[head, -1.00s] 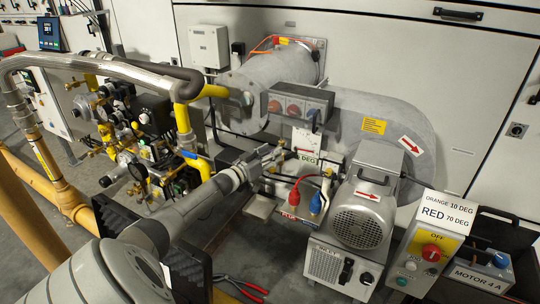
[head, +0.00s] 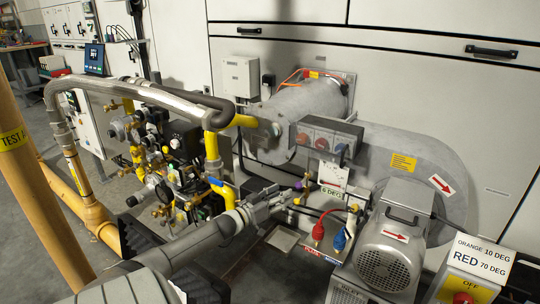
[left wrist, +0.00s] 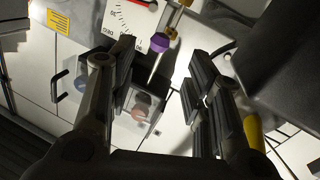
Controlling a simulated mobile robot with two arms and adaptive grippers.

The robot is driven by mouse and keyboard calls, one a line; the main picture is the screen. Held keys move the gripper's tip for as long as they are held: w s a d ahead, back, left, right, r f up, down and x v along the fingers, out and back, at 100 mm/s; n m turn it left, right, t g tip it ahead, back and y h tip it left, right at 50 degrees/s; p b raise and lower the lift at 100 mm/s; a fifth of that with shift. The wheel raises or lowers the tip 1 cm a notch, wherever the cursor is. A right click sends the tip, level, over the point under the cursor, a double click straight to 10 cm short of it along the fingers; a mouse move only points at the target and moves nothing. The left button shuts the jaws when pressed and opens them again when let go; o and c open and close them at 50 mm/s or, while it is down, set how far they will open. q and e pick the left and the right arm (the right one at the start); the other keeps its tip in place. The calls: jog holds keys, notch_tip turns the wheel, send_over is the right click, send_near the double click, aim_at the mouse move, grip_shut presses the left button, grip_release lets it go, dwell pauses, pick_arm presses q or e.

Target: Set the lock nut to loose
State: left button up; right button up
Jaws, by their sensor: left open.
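A purple nut-like piece (left wrist: 159,42), which looks like the lock nut, sits on a thin pointed rod with brass-coloured parts (left wrist: 180,15) in the left wrist view. It is a small purple spot in the head view (head: 299,186), beside a white scale card (head: 331,181). The scale card (left wrist: 125,22) also shows in the left wrist view. My left gripper (left wrist: 163,55) is open, with the purple piece in the gap between its fingertips and no clear contact. In the head view my left gripper (head: 282,200) is beside the card. My right gripper is out of view.
The grey motor (head: 392,250) stands further right. Yellow gas pipes and valves (head: 213,148) crowd the left.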

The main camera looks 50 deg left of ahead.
pick_arm(q)
jog(key=shift+s+d, duration=0.15)
jog(key=shift+s, duration=2)
